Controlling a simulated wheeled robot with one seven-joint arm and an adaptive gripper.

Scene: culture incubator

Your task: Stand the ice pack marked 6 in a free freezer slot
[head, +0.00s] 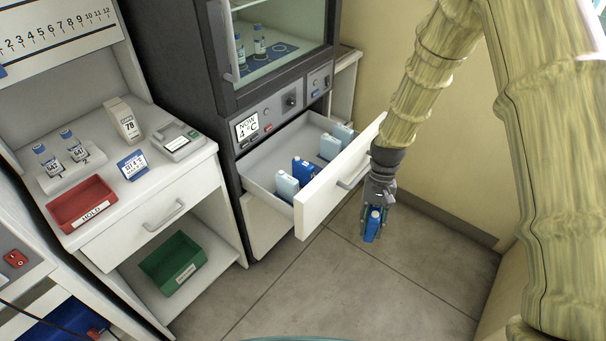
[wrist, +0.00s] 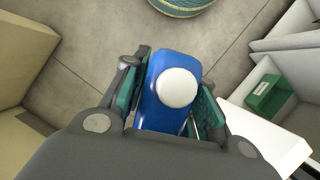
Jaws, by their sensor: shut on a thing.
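My gripper (head: 375,208) is shut on a blue ice pack (head: 373,226) with a pale cap. It holds the pack upright over the floor, in front of the open freezer drawer (head: 316,203). In the wrist view the blue ice pack (wrist: 166,115) sits between the green finger pads, its round white cap facing the camera. No number can be read on it. In the drawer stand a pale pack (head: 286,186) at the front left, a blue pack (head: 303,170) behind it, and two pale packs (head: 330,147) towards the right end. Slot dividers are hard to make out.
The drawer's white front panel (head: 322,195) stands out between my gripper and the drawer inside. A bench (head: 160,215) at left carries a red HOLD tray (head: 84,203), vials and small devices. A green bin (head: 172,263) sits below. The floor in front is clear.

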